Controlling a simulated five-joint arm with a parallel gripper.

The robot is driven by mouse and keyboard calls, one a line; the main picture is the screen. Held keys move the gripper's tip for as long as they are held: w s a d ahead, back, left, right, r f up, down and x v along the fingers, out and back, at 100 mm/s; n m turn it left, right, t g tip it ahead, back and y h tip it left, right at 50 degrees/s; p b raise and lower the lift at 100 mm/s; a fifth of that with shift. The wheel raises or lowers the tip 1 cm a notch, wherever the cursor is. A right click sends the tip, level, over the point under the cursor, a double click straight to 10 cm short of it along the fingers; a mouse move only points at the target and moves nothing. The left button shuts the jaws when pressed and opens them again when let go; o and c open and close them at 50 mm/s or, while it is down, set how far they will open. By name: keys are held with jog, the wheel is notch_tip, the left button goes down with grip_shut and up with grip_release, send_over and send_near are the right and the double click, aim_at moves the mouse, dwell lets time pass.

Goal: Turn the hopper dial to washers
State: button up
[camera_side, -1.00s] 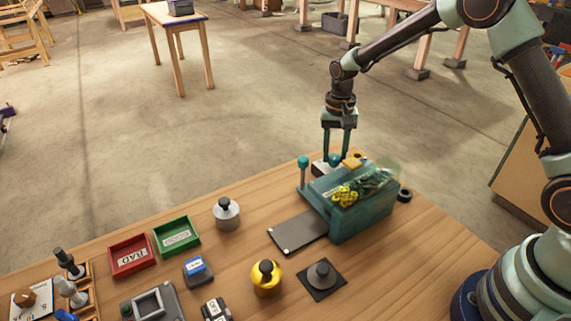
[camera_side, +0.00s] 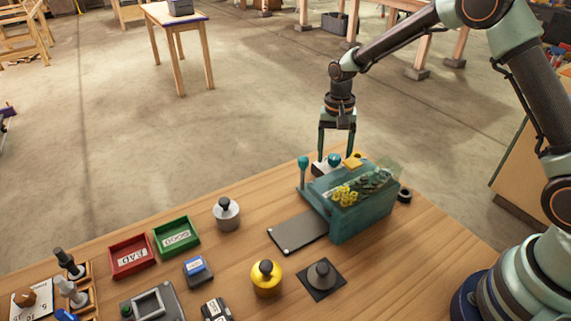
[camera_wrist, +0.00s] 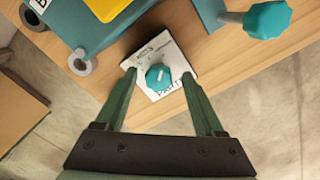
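The hopper (camera_side: 362,218) is a teal box with a clear cover over yellow and dark parts, standing on the wooden bench. Its dial, a teal knob (camera_wrist: 159,77), sits on a white plate (camera_wrist: 178,60) with small markings too blurred to read. The plate also shows at the hopper's far side in the side view (camera_side: 319,168). My gripper (camera_wrist: 159,79) is open, with one finger on each side of the dial; I cannot tell whether they touch it. In the side view my gripper (camera_side: 336,155) points down behind the hopper.
A teal-topped lever (camera_side: 303,163) stands beside the plate. A yellow block (camera_side: 353,162) is on the hopper's top. A dark ring (camera_side: 404,195) lies right of the hopper.

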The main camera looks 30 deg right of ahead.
aim_at(334, 156)
notch_tip(334, 156, up, 12)
jog(key=shift+w, duration=0.15)
dwell(0.5)
jog(key=shift+r, duration=0.15)
jog(key=s+r+n+t, duration=0.3)
jog(key=s+r+n, duration=0.1)
jog(key=s+r, duration=0.55)
jog(key=s+f+n+t, duration=0.1)
jog(key=s+n, duration=0.3)
jog(key=s, duration=0.5)
jog(key=shift+s+f+t, duration=0.25)
jog(key=shift+s+t, duration=0.15)
jog(key=shift+t, duration=0.5)
